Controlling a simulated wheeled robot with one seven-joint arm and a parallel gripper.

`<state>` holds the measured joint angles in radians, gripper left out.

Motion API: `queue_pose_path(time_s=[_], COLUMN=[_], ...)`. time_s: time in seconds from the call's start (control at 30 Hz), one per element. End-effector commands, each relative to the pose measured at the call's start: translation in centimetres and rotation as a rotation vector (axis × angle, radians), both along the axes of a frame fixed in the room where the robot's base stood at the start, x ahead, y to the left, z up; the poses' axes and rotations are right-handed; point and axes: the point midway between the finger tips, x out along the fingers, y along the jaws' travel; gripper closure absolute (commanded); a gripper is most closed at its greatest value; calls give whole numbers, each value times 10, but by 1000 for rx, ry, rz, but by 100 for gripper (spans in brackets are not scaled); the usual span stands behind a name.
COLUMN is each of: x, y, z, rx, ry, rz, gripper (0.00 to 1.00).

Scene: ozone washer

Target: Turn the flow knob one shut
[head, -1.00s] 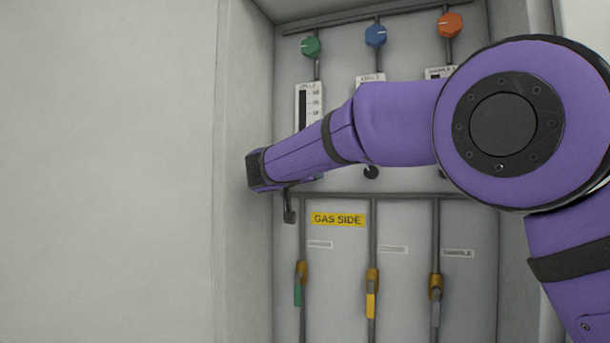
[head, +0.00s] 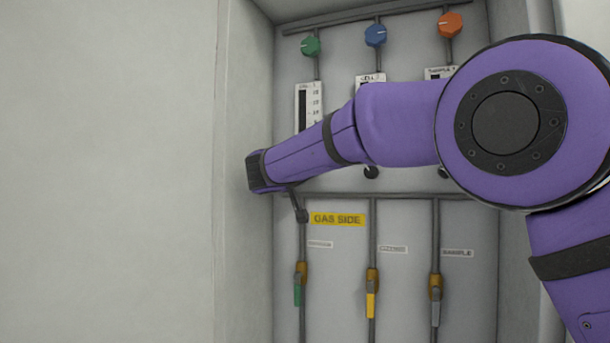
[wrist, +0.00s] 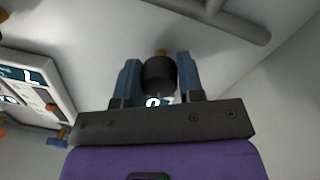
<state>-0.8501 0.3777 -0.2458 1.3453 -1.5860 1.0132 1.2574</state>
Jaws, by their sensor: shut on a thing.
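Flow knob one, a black round knob (wrist: 160,73), sits between the two blue fingers of my gripper (wrist: 158,66) in the wrist view. The fingers are shut on its sides. A brass-coloured stem shows just beyond the knob. In the head view my purple arm hides this knob and the fingers. The first flow meter (head: 303,100), a white scale with a dark tube, shows above my forearm, its lower part covered.
Two other black knobs (head: 371,172) (head: 443,172) show below my arm. Green (head: 311,46), blue (head: 375,36) and orange (head: 449,24) knobs are above. Levered valves (head: 300,283) hang below the yellow GAS SIDE label (head: 338,220). The cabinet's left wall (head: 243,100) is close beside my wrist.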

Motion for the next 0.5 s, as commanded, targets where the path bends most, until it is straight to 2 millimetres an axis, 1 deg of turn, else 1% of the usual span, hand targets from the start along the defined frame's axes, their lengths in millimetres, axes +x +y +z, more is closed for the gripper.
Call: queue_pose_path(time_s=[0.5], x=[0], y=[0], z=[1], rx=[-461], ry=[166], rz=[0], gripper=[88])
